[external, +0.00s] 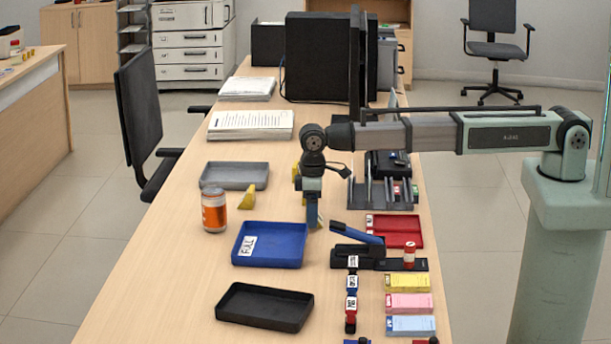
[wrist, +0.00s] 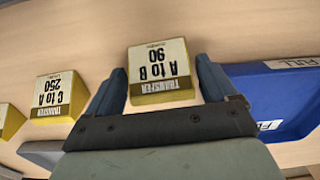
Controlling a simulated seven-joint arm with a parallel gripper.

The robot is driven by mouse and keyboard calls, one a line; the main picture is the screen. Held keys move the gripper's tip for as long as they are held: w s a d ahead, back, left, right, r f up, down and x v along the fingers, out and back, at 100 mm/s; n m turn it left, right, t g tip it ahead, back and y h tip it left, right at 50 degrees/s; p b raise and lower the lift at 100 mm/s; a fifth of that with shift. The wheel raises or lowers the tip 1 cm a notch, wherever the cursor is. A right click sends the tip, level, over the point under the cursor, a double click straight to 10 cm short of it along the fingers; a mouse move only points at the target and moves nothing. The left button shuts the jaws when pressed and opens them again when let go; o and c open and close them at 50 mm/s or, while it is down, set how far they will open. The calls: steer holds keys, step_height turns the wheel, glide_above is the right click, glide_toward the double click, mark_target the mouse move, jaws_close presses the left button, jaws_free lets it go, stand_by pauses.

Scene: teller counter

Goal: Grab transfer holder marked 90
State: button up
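The yellow transfer holder marked A to B 90 (wrist: 160,72) stands in the wrist view with its lettering upside down. My gripper (wrist: 160,72) is open, with its two blue fingers on either side of this holder and gaps visible at both sides. In the external view my gripper (external: 312,222) points down at the counter, right of the blue tray. Another yellow holder, marked C to A 250 (wrist: 57,97), stands to the left in the wrist view. Yellow pieces show in the external view, one left of my gripper (external: 248,197); their labels cannot be read there.
The blue tray marked FULL (external: 270,262) is close beside my gripper. A grey tray (external: 235,177), a jar with an orange label (external: 214,212) and a black tray (external: 264,318) are to the left. A stapler (external: 357,235) and red tray (external: 405,240) are to the right.

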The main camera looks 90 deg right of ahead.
steer(key=c, duration=0.8)
